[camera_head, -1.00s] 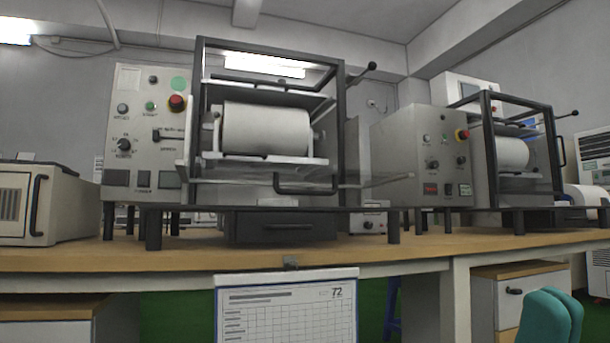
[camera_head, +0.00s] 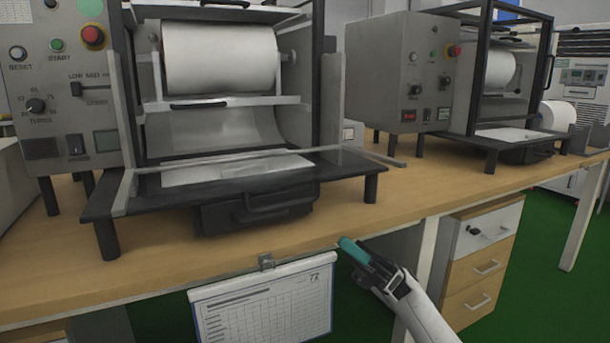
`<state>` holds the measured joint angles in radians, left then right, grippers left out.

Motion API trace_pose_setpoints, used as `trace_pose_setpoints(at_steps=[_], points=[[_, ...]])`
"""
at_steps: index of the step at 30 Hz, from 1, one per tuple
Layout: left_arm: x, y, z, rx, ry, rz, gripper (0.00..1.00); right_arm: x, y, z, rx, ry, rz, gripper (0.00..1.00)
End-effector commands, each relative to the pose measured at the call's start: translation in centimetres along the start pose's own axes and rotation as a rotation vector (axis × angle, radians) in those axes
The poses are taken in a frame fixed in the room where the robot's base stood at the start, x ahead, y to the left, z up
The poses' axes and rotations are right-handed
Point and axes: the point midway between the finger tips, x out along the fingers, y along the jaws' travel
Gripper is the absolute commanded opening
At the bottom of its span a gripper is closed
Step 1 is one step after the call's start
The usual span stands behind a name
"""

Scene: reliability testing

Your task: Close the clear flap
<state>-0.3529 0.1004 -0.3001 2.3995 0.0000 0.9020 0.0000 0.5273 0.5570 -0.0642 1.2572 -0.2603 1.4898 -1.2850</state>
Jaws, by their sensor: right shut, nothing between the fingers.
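The clear flap (camera_head: 345,165) of the nearer machine is swung down and open. It lies roughly level in front of the machine, its see-through pane over the dark base plate. Its dark handle (camera_head: 278,207) shows at the front edge. My right gripper (camera_head: 352,248), with teal fingertips, is shut and empty. It is just in front of the table edge, below and to the right of the handle, apart from the flap. My left gripper is not in view.
The nearer machine has a white roller (camera_head: 220,58) and a control panel (camera_head: 62,85) on its left. A second machine (camera_head: 400,72) stands to the right. A paper chart (camera_head: 265,305) hangs from the table (camera_head: 225,255) edge. The tabletop's front strip is clear.

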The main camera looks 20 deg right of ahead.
Motion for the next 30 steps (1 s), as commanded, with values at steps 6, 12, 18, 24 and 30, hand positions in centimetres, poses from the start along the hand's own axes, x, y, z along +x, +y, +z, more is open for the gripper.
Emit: trace_pose_setpoints(at_steps=[6, 12, 18, 24, 30], points=[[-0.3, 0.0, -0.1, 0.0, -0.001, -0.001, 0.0, 3.4, -0.1, 0.2, 0.0, -0.001, -0.008, 0.0], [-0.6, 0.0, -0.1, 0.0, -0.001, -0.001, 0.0, 7.8, -0.1, 0.1, 0.0, 0.0, -0.007, 0.0], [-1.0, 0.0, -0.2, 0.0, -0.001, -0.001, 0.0, 10.9, -0.1, -1.1, -0.001, 0.0, -0.003, 0.0], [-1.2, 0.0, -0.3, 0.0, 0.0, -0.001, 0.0, 12.2, -0.1, -2.5, 0.002, 0.001, -0.004, 0.0], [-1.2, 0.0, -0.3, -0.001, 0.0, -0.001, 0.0, 12.5, -0.1, -2.7, 0.004, 0.002, -0.002, 0.0]])
